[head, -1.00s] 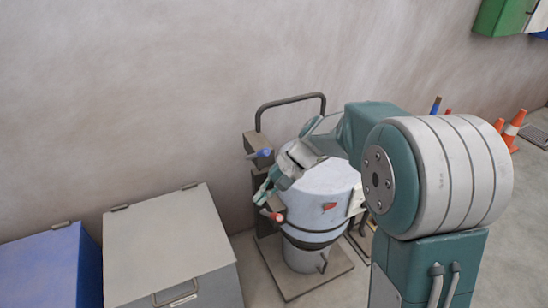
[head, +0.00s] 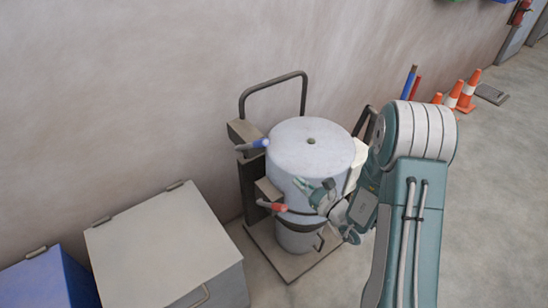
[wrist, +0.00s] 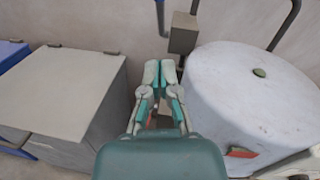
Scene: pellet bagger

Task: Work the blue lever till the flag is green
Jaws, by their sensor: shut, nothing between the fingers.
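The blue-tipped lever (head: 254,145) sticks out from a grey box at the upper left of the white drum in the head view. A red-tipped lever (head: 272,206) sits lower on the same side. My gripper (head: 312,186) is shut and empty in front of the drum, apart from the blue lever and to the right of the red one. Its fingertips also show together in the wrist view (wrist: 160,72). A red flag (wrist: 241,152) shows on the drum's side in the wrist view. My gripper and arm seem to hide it in the head view.
The white drum (head: 311,152) stands on a base plate against the wall. A grey lidded bin (head: 160,245) and a blue bin (head: 50,282) stand to the left. Orange cones (head: 467,95) stand on the right. The floor at front right is clear.

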